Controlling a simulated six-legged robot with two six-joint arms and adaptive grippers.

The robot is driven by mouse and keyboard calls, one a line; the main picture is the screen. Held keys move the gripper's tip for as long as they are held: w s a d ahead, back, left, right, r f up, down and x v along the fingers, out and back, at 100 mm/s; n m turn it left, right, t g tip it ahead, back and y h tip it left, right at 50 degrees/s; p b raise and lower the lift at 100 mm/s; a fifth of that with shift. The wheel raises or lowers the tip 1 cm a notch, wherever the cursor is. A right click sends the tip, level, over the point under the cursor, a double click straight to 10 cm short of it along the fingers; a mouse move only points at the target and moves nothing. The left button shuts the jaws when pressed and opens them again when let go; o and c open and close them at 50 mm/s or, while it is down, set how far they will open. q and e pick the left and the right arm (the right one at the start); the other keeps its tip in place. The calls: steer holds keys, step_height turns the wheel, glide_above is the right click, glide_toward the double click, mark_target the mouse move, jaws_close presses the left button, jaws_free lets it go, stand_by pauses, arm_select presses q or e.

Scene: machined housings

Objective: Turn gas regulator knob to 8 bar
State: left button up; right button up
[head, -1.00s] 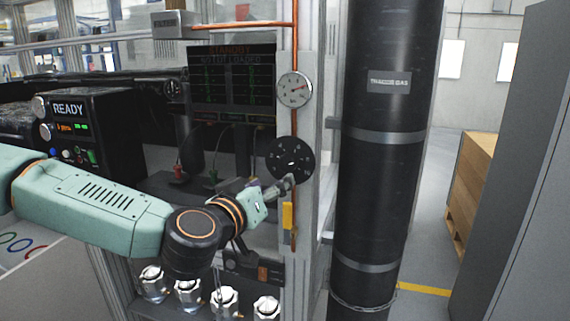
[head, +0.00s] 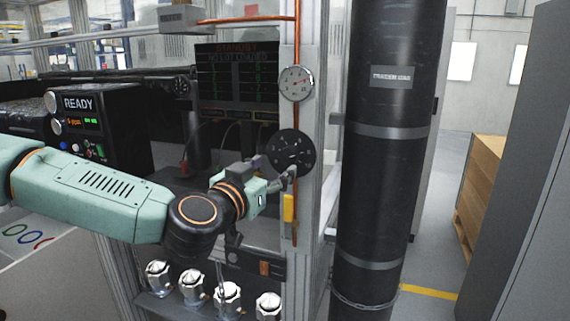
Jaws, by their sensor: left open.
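The gas regulator knob (head: 291,150) is a round black dial with pale markings, mounted on the grey upright post. The pressure gauge (head: 296,83) is above it on the copper pipe; its needle points to the upper right, but the numbers are too small to read. My left gripper (head: 281,172) is open at the lower left edge of the knob, its fingers partly over the dial. I cannot tell whether the fingers touch it. My right gripper is not in view.
A yellow tag (head: 289,208) hangs on the post below the knob. A thick black tracer gas cylinder (head: 378,190) stands to the right. Several silver knobs (head: 192,286) are below my arm. A black box reading READY (head: 95,125) sits at the left, beside a dark screen (head: 238,80).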

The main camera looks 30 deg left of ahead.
mark_target(287, 157)
arm_select(q)
steer(key=shift+w+a+f+b, duration=0.15)
steer(key=shift+w+b, duration=0.2)
steer(key=shift+w, duration=0.05)
steer(key=shift+w+a+f+b, duration=0.1)
steer(key=shift+w+b, duration=0.2)
steer(key=shift+w, duration=0.1)
steer(key=w+b, duration=0.2)
steer(key=b, duration=0.1)
steer(key=shift+w+r, duration=0.1)
steer(key=shift+r, duration=0.05)
steer(key=shift+w+a, duration=0.15)
steer(key=shift+w, duration=0.5)
steer(key=shift+w+a, duration=0.15)
steer(key=shift+w, duration=0.7)
steer(key=shift+d+r, duration=0.1)
steer(key=shift+s, duration=0.15)
